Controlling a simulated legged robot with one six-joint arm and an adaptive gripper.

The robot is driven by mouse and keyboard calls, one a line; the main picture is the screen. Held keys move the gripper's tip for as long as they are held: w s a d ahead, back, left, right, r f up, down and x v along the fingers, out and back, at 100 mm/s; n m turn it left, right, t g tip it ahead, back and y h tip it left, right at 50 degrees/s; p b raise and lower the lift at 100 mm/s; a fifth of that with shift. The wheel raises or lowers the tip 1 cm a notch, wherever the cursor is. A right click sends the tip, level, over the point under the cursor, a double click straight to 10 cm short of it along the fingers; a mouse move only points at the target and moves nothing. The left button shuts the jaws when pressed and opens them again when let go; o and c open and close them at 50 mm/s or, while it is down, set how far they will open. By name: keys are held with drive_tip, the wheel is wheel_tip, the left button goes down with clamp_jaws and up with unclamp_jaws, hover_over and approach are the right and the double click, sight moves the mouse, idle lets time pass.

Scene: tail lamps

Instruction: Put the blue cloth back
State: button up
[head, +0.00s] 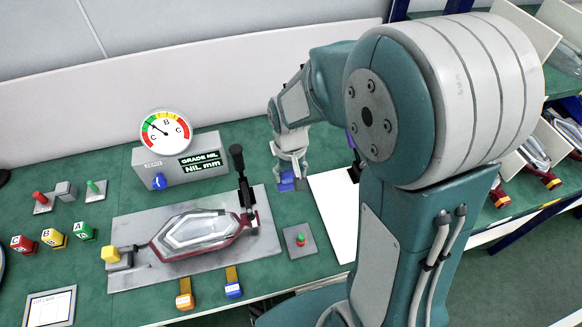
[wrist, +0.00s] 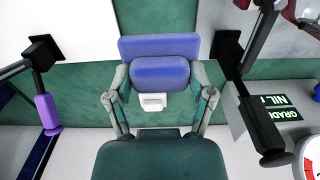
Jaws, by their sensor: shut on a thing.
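The blue cloth (head: 287,181) shows as a small blue patch under my gripper (head: 290,168) in the head view, between the grey fixture plate and the white sheet. In the wrist view the cloth (wrist: 158,46) is a folded blue pad with a thicker roll between the fingers of my gripper (wrist: 160,84). The gripper is shut on it. A small white piece (wrist: 153,102) shows just below the roll. I cannot tell whether the cloth touches the green bench.
A black-handled clamp (head: 240,172) stands to the left by the lamp (head: 200,233) on its plate. The gauge box (head: 182,160) is behind. A purple-gripped lever (wrist: 47,112) stands on the other side. A white sheet (head: 328,200) lies to the right.

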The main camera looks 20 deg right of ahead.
drive_tip(key=w+d+f, duration=0.1)
drive_tip(key=w+f, duration=0.1)
drive_tip(key=w, duration=0.1)
drive_tip(key=w+d+f, duration=0.1)
drive_tip(key=w+f, duration=0.4)
drive_tip(key=w, duration=0.1)
drive_tip(key=shift+d+f, duration=0.4)
wheel_tip(320, 180, down, 3)
drive_tip(key=shift+w+f, duration=0.15)
drive_tip(key=o, duration=1.1)
drive_tip(key=shift+o, duration=0.2)
